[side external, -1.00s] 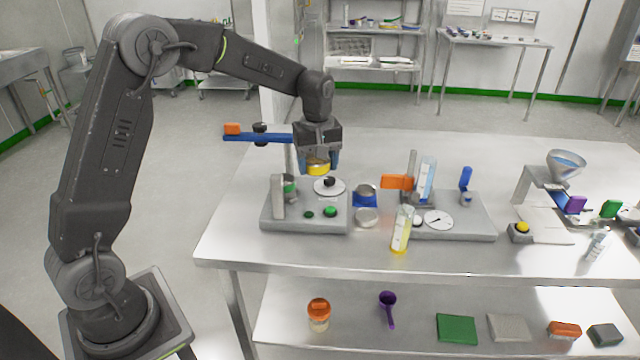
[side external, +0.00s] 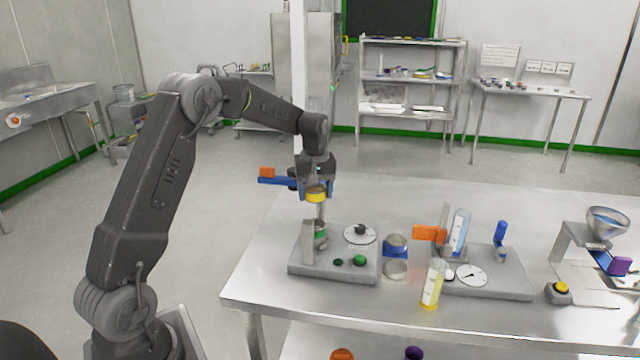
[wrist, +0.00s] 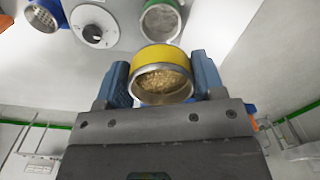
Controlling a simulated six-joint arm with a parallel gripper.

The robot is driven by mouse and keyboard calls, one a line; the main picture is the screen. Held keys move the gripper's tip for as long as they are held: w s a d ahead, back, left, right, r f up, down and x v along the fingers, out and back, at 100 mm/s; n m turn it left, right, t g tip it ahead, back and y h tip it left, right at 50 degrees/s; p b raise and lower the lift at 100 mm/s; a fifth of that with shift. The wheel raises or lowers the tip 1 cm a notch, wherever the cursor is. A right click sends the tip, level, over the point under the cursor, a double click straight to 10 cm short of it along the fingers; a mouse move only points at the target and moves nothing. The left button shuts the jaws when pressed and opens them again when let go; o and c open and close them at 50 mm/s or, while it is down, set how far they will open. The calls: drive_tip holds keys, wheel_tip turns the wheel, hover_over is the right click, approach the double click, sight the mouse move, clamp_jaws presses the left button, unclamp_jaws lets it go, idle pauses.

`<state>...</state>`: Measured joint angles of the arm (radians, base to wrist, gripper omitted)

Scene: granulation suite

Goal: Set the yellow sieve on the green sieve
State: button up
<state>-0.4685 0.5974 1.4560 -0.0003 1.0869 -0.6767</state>
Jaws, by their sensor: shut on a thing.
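My gripper (side external: 315,193) is shut on the yellow sieve (side external: 316,195) and holds it upright in the air above the bench device. In the wrist view the yellow sieve (wrist: 162,70) sits between the two blue fingers (wrist: 162,85), with tan granules inside. The green sieve (side external: 320,237) stands on the grey device base (side external: 335,270), below the yellow sieve and clear of it.
A grey post (side external: 308,242) stands beside the green sieve, and a white dial with a black knob (side external: 360,233) is to its right. A blue sieve (side external: 396,243) and a silver pan (side external: 396,269) stand right of the base. A blue bar with an orange end (side external: 267,173) is near my gripper.

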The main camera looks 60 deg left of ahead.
drive_tip(key=shift+f, duration=3.2)
drive_tip(key=shift+f, duration=0.9)
drive_tip(key=o, duration=1.2)
drive_tip(key=shift+r, duration=0.1)
drive_tip(key=shift+r, duration=3.95)
